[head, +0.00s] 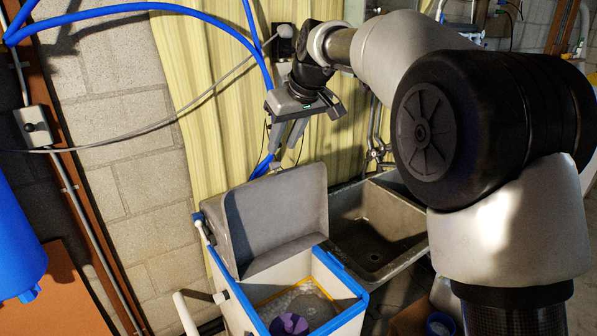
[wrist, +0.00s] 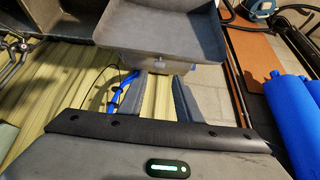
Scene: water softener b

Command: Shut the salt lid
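The salt lid (head: 272,218) is a grey, shallow tray-like cover. It stands raised and tilted back over the water softener (head: 345,318), a white box with a blue rim, whose top opening shows. Salt and a purple object (head: 289,325) are visible inside. In the wrist view the lid (wrist: 168,28) is at the top, its edge just beyond my fingers. My gripper (head: 286,151) hangs above and behind the raised lid, fingers pointing down towards its upper edge. In the wrist view my gripper (wrist: 158,78) has its two fingers apart with nothing between them. I cannot tell whether a finger touches the lid.
A grey sink (head: 373,225) with a tap (head: 379,150) stands right of the softener. Blue hoses (head: 240,35) and a grey cable run along the wall behind. A blue tank (head: 15,245) is at the far left. A white pipe (head: 186,312) stands beside the softener.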

